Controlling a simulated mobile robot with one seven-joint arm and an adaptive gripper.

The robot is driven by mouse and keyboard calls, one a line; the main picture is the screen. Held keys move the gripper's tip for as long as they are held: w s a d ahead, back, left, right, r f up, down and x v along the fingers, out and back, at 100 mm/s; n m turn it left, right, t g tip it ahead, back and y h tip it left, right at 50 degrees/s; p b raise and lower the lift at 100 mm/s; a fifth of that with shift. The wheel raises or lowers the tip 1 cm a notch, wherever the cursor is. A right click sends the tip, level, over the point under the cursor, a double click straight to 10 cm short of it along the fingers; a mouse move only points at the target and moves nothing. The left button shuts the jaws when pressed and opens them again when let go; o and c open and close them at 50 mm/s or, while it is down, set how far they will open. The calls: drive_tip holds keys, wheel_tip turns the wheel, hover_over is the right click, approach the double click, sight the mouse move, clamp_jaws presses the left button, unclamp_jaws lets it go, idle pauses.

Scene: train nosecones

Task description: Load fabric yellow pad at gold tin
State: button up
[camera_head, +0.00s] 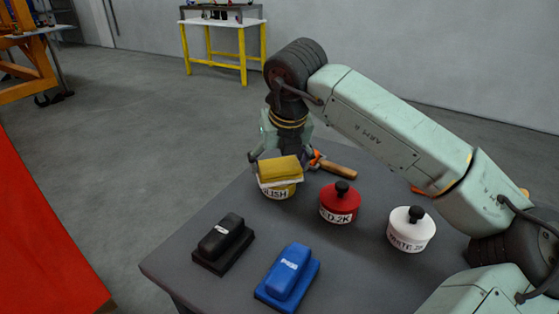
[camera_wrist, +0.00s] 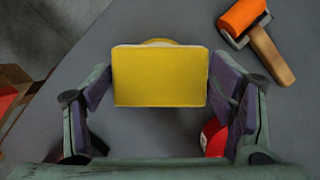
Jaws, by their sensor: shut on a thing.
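The yellow fabric pad (camera_head: 279,169) has a pale lower layer and sits at the top of the gold tin (camera_head: 279,191), whose label reads in part "LISH". In the wrist view the pad (camera_wrist: 160,76) fills the space between my fingers, and only a sliver of the tin (camera_wrist: 158,42) shows beyond its far edge. My gripper (camera_head: 278,155) is shut on the pad from above. In the wrist view my gripper (camera_wrist: 160,90) has a finger at each side of the pad. I cannot tell whether the pad's underside touches the tin.
A red tin (camera_head: 339,204) and a white tin (camera_head: 411,230), both with black knobs, stand to the right. A black block (camera_head: 225,238) and a blue block (camera_head: 289,272) lie in front. An orange-headed tool with a wooden handle (camera_head: 338,169) lies behind on the grey table (camera_head: 182,254).

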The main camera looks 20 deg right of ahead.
sight(279, 165)
drive_tip(key=shift+r+p, duration=1.7)
drive_tip(key=shift+r, duration=1.8)
